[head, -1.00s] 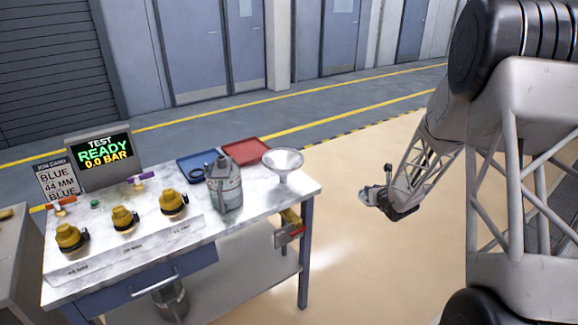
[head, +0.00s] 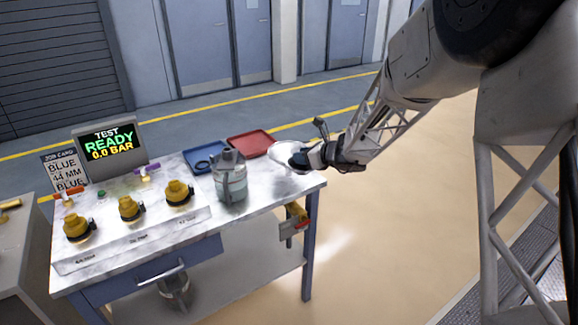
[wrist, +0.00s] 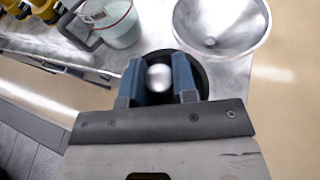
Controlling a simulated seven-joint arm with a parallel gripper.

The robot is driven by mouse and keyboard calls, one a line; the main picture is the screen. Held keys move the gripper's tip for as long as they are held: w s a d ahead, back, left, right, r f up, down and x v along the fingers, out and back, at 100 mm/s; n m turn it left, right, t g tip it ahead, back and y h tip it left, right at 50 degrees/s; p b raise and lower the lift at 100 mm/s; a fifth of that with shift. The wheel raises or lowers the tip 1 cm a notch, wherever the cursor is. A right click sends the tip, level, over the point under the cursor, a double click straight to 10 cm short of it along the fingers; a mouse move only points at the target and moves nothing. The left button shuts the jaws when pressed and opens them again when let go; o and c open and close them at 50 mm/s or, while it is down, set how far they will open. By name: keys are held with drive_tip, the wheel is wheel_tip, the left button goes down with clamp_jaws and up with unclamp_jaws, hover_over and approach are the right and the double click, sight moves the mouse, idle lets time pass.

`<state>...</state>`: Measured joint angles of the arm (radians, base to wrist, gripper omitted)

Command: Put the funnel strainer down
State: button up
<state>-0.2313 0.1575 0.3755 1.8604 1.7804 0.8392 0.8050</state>
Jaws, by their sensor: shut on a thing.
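The funnel strainer (head: 286,150) is a pale metal cone at the right end of the bench top, partly hidden behind my gripper (head: 308,156) in the head view. Its wide bowl with a small hole shows in the wrist view (wrist: 215,25), top right. My gripper (wrist: 160,82) is shut on a rounded silver piece with a dark disc around it, beside the bowl; I take this for the funnel strainer's grip. The joint between grip and bowl is hidden. I cannot tell whether the funnel's foot touches the bench.
The marble bench (head: 262,195) holds a grey-capped jug (head: 231,180) left of the funnel, with blue (head: 205,152) and red (head: 250,144) trays behind. Yellow-capped ports (head: 130,208) and a READY screen (head: 110,145) stand left. A yellow-handled part (head: 297,213) hangs at the bench's right end.

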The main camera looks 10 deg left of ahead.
drive_tip(key=shift+s+a+r+n+g, duration=0.3)
drive_tip(key=shift+s+a+r, duration=0.1)
drive_tip(key=shift+s+a, duration=0.2)
drive_tip(key=shift+w+a, duration=0.1)
drive_tip(key=shift+w, duration=0.1)
drive_tip(key=w+a, duration=0.3)
drive_tip(key=w, duration=0.4)
drive_tip(key=w+a+f, duration=0.1)
drive_tip(key=w+a, duration=0.2)
drive_tip(key=w, duration=0.4)
drive_tip(key=shift+w+f, duration=0.25)
drive_tip(key=shift+f, duration=0.05)
drive_tip(key=shift+f, duration=1.75)
drive_tip(key=shift+f, duration=0.45)
